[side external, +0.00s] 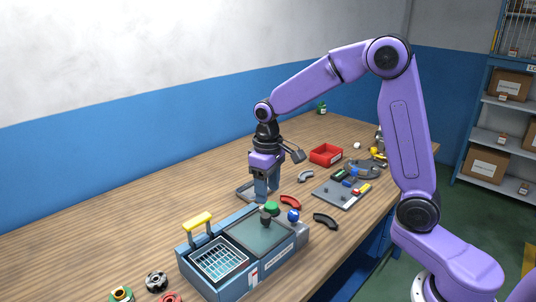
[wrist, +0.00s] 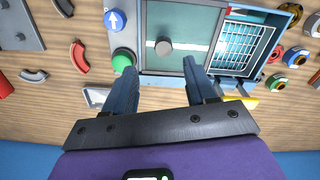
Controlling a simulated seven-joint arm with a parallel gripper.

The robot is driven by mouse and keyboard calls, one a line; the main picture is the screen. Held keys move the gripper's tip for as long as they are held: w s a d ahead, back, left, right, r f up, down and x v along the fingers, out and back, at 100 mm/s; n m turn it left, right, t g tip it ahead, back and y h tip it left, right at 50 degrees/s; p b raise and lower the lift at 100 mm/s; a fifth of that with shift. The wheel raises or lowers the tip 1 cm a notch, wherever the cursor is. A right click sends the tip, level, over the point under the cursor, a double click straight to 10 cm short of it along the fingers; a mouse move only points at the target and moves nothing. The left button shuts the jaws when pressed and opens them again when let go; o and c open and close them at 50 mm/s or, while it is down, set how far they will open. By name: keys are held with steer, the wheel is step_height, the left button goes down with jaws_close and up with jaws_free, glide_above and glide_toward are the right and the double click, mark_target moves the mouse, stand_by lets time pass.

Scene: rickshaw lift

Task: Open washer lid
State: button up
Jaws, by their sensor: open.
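The washer (side external: 222,277) is a blue-grey box at the front of the bench. Its greenish see-through lid (side external: 265,236) lies flat over the right part, with a dark round knob (side external: 265,217) near its back edge. In the wrist view the lid (wrist: 185,22) and the knob (wrist: 163,47) show between and beyond the fingertips. My gripper (side external: 264,188) points down just behind the washer. In the wrist view my gripper (wrist: 157,66) has its fingers apart and nothing between them. Whether a fingertip touches the lid edge, I cannot tell.
A green button (side external: 272,208) and a blue arrow button (wrist: 114,20) sit beside the lid. A wire basket (side external: 219,262) with a yellow handle (side external: 198,221) fills the washer's left part. Curved red (side external: 291,203) and black (side external: 326,221) parts lie to the right.

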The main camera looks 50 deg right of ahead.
step_height(320, 180, up, 10)
stand_by(0.4)
steer(key=s+f+n, duration=0.3)
steer(key=s, duration=0.6)
steer(key=s+f+n, duration=0.2)
steer(key=s+n, duration=0.1)
steer(key=s, duration=0.7)
steer(key=s+f+n, duration=0.3)
steer(key=s, duration=0.7)
steer(key=shift+s+a+f+n, duration=0.15)
steer(key=shift+a+f+n, duration=0.15)
steer(key=shift+a, duration=0.05)
